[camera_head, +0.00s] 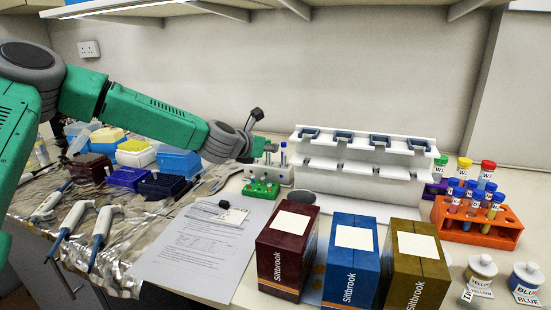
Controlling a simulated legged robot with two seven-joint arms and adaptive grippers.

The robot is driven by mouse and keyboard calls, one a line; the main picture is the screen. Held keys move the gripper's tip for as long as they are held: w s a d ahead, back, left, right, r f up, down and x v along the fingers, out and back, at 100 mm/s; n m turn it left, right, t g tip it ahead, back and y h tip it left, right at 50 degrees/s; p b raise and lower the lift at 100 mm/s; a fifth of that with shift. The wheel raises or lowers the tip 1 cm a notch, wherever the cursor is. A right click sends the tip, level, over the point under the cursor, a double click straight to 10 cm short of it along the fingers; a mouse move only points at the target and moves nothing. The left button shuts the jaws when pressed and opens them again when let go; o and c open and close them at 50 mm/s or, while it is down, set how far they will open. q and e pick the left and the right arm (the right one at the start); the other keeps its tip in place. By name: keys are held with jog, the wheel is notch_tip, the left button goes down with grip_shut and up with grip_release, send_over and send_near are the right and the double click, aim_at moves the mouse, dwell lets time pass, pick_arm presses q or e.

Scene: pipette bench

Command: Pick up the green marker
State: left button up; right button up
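My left gripper (263,132) reaches in from the left, with one dark finger raised and the other low, spread apart. It is above a small white holder (284,177) at the back of the bench. A thin blue-topped pen or tube (283,148) stands upright in the holder. A green block (261,188) with small pale and green knobs sits just in front of it. I cannot make out a separate green marker; it may be hidden behind the gripper or too small to tell. My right gripper is not in view.
Three Silbrook boxes, dark red (285,250), blue (349,263) and olive (416,266), stand at the front. A white rack (360,180) stands behind them. An orange tube rack (477,222) is at right. Paper (195,250), pipettes (103,226) and tip boxes (180,161) are at left.

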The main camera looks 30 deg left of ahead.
pick_arm(q)
jog(key=w+a, duration=0.1)
jog(key=a+f, duration=0.1)
jog(key=w+a+f, duration=0.1)
jog(key=a, duration=0.1)
jog(key=shift+w+f, duration=0.25)
jog(key=shift+w, duration=0.05)
jog(key=d, duration=0.2)
jog(key=shift+w+d+r, duration=0.25)
jog(key=shift+d+r, duration=0.05)
jog(key=shift+d, duration=0.1)
grip_shut()
jog(key=shift+d+r, duration=0.1)
jog(key=shift+d, duration=0.05)
jog(key=shift+s+a, duration=0.1)
jog(key=shift+a, duration=0.8)
jog(key=r, duration=0.3)
jog(key=d+r+p, duration=0.1)
jog(key=r, duration=0.5)
jog(key=shift+d+p, duration=0.15)
jog(key=shift+p, duration=0.2)
jog(key=shift+r, duration=0.4)
jog(key=shift+a+f, duration=0.1)
jog(key=shift+a, duration=0.45)
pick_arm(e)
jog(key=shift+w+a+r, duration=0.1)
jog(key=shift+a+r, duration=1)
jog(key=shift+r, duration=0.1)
